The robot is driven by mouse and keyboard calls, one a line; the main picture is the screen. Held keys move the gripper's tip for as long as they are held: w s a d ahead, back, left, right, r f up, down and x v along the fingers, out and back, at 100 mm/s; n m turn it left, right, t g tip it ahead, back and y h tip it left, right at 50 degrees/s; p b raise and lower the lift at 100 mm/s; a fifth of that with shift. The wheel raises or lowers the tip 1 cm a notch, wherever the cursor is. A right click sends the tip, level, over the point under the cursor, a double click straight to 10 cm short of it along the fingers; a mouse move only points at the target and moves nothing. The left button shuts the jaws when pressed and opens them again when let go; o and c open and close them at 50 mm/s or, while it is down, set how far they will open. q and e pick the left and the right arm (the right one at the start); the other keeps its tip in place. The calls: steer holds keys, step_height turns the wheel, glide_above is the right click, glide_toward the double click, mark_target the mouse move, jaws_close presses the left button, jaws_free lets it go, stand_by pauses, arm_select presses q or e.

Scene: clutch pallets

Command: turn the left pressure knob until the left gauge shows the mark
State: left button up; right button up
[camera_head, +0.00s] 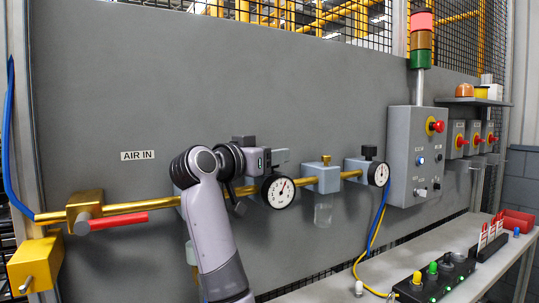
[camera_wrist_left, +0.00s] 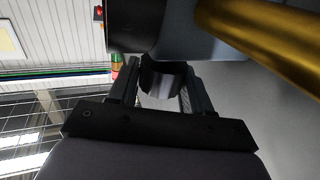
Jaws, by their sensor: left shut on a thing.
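The left gauge (camera_head: 278,191) has a white dial in a black rim and hangs on the brass pipe. Its needle appears to point up and to the right; the mark is too small to make out. My left gripper (camera_head: 266,158) is just above this gauge. It is shut on the left pressure knob, which it mostly hides in the head view. In the left wrist view the dark round knob (camera_wrist_left: 165,78) sits between the two fingers. My right gripper is not in view.
The brass pipe (camera_head: 350,174) runs along the grey panel. A second regulator with a black knob (camera_head: 369,152) and the right gauge (camera_head: 379,174) stands to the right. A red-handled valve (camera_head: 118,222) is at the left. A control box (camera_head: 415,160) and bench (camera_head: 335,287) are at the right.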

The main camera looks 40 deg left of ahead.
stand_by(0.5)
arm_select(q)
steer(key=o, duration=0.9)
steer(key=shift+o, duration=0.2)
steer(key=s+b, duration=0.1)
steer(key=s, duration=0.6)
steer(key=shift+d+b, duration=0.2)
steer(key=shift+b, duration=0.15)
steer(key=shift+o, duration=0.2)
